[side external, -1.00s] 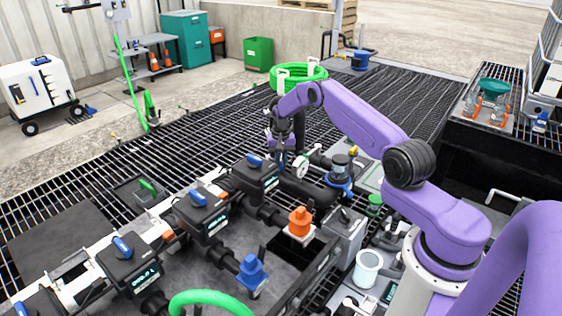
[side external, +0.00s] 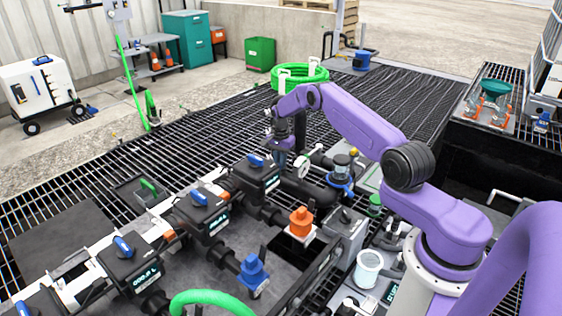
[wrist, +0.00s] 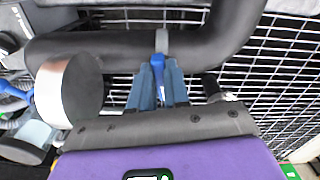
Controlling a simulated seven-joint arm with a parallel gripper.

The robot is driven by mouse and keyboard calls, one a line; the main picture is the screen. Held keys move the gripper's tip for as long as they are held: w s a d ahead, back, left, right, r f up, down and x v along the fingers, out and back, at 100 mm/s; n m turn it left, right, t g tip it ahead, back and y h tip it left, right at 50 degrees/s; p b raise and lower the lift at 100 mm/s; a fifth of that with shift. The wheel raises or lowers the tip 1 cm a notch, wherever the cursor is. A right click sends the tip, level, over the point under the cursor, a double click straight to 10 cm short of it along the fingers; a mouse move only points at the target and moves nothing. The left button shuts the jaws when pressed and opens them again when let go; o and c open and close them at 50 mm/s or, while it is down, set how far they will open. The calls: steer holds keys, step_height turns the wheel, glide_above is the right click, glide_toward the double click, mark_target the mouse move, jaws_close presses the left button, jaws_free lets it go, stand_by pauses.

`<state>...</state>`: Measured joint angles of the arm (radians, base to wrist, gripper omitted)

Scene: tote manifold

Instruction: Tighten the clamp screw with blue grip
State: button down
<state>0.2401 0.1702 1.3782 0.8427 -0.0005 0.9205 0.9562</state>
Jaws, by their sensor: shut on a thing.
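My gripper (wrist: 158,85) points at a black pipe (wrist: 110,45) in the wrist view, its two blue-grey fingers close together. They are shut on the blue grip (wrist: 157,62) of the clamp screw. A small grey clamp part (wrist: 162,42) shows just beyond the grip, against the pipe. The fingers hide the lower part of the grip. In the side external view my gripper (side external: 281,160) is low beside the black pipe (side external: 306,187), behind the row of black valve boxes; the screw itself cannot be made out there.
A round gauge (side external: 302,168) stands just right of my gripper. A black valve box with a blue handle (side external: 256,161) is close on the left. An orange valve knob (side external: 300,221) stands nearer the camera. Open floor grating (side external: 200,140) lies behind.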

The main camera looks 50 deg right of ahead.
steer(key=shift+w+m, duration=0.1)
steer(key=shift+m, duration=1.1)
steer(key=c, duration=1.1)
jaws_free()
step_height(320, 180, up, 18)
steer(key=shift+f, duration=0.25)
